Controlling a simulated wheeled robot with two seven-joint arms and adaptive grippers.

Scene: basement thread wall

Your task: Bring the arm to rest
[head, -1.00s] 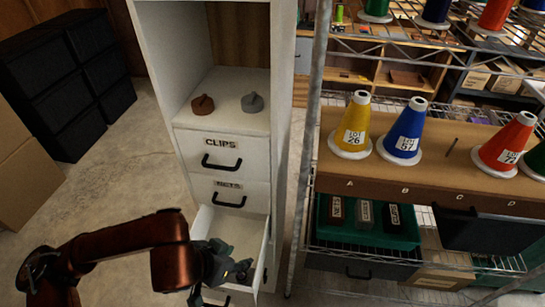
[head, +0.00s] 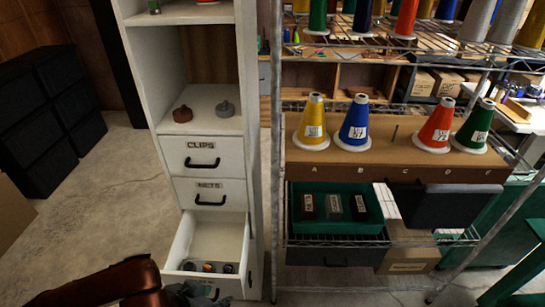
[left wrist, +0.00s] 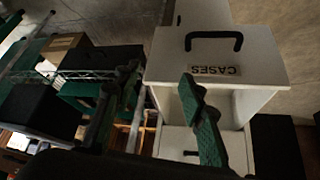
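My left arm comes in at the bottom left of the head view. Its gripper (head: 192,293) is at the bottom edge, just in front of the open drawer (head: 216,240) of the white cabinet; it is partly cut off there. In the left wrist view the gripper (left wrist: 160,95) shows two green-padded fingers spread apart with nothing between them. Behind them, upside down, is a white drawer front labelled CASES (left wrist: 215,70) with a black handle. Several small round items (head: 207,267) lie at the front of the open drawer. My right gripper is not in view.
The CLIPS drawer (head: 202,155) and NUTS drawer (head: 210,192) are shut. A wire rack at right holds coloured cones (head: 354,125) on a brown board, with a green bin (head: 300,222) below. Black boxes (head: 40,120) stand at left.

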